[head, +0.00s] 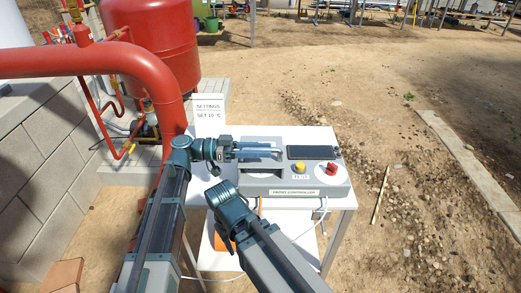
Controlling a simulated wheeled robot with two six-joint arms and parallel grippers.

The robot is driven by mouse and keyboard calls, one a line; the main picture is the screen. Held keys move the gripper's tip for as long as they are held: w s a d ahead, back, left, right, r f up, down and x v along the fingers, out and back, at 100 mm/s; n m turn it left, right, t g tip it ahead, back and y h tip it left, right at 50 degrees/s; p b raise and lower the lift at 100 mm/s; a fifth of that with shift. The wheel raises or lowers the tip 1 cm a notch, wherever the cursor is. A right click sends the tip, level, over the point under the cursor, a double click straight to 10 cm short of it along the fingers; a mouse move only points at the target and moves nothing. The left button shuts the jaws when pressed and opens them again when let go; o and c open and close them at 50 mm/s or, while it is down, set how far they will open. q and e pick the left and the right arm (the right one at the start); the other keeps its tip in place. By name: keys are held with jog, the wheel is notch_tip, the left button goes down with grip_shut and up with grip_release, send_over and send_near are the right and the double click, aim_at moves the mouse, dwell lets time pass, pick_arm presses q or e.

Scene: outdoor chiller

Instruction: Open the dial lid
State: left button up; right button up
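The controller (295,192) is a light grey box with a sloped front, on a white table. Its left half, with a pale curved edge, lies under my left gripper; I cannot clearly make out the dial lid there or whether it is raised. My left gripper (262,150) points right over this left half, its two long fingers slightly apart. Nothing shows between them, and whether they touch the box is unclear. My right gripper (222,198) is left of the box's front corner, at the table's left side; its finger gap is hard to see.
A dark display (312,153), a yellow button (299,167) and a red knob (330,168) are on the box's right half. A settings sign (209,112) stands behind left. A thick red pipe (150,72) and red tank (160,40) crowd the left. Open dirt lies right.

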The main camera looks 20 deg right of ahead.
pick_arm(q)
grip_shut()
dwell(1.2)
